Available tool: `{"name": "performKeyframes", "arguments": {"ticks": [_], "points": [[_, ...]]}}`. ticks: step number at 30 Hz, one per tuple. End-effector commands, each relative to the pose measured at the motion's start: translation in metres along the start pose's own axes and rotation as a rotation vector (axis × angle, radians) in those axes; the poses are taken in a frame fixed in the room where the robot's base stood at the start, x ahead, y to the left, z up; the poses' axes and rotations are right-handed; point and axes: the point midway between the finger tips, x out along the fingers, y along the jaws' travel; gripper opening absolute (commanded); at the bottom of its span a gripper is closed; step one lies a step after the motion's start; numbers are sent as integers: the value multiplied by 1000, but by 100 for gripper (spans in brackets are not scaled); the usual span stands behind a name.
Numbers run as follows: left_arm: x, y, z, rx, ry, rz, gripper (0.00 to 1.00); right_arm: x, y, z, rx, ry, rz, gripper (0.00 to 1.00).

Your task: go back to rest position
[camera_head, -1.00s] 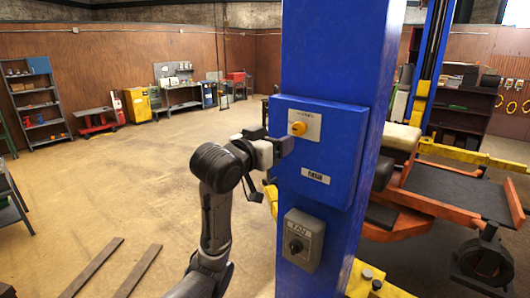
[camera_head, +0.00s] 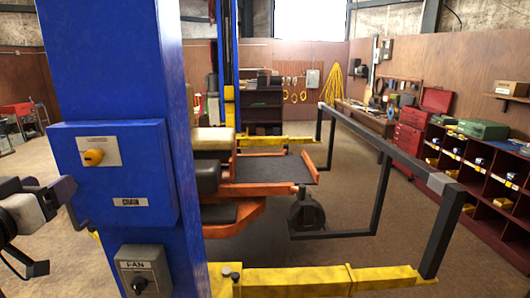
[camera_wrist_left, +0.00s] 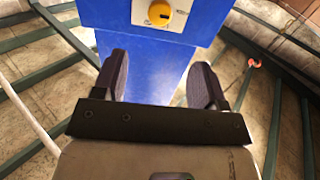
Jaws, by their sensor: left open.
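A blue lift post (camera_head: 120,45) stands on the left of the head view, with a blue control box (camera_head: 150,185) on its face. The box carries a yellow-orange knob (camera_head: 93,157) on a light plate, which the left wrist view also shows at the top (camera_wrist_left: 159,13). My left gripper (camera_head: 52,228) is at the left edge of the head view, left of the box. In the left wrist view its two dark fingers (camera_wrist_left: 158,80) are spread apart with nothing between them, in front of the blue post. My right gripper is not in view.
A grey FAN switch box (camera_head: 143,270) sits low on the post. A yellow lift arm (camera_head: 310,280) and a dark bar frame (camera_head: 385,210) stand to the right. An orange mower (camera_head: 265,190) is behind the post. Shelves (camera_head: 480,185) line the right wall.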

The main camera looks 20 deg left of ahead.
Motion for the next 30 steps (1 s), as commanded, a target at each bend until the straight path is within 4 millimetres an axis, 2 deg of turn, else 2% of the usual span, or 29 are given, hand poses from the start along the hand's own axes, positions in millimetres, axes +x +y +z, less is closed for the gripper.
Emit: {"name": "performKeyframes", "arguments": {"ticks": [5,10,12,14,17,20,23,26,30], "points": [[0,0,0,28,3,1,66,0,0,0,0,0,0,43],[-3,-7,-13,152,81,-78,66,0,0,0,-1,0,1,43],[1,10,-10,229,105,-95,66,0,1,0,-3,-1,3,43],[8,33,3,269,98,-75,66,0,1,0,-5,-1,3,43],[19,64,37,324,42,-33,66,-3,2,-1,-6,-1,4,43],[25,95,80,371,-31,23,66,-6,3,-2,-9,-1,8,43],[25,126,134,411,-128,92,66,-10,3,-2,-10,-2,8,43],[14,156,198,441,-249,172,66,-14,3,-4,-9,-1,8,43],[-22,190,288,467,-439,287,66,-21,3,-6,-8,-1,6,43]]}}
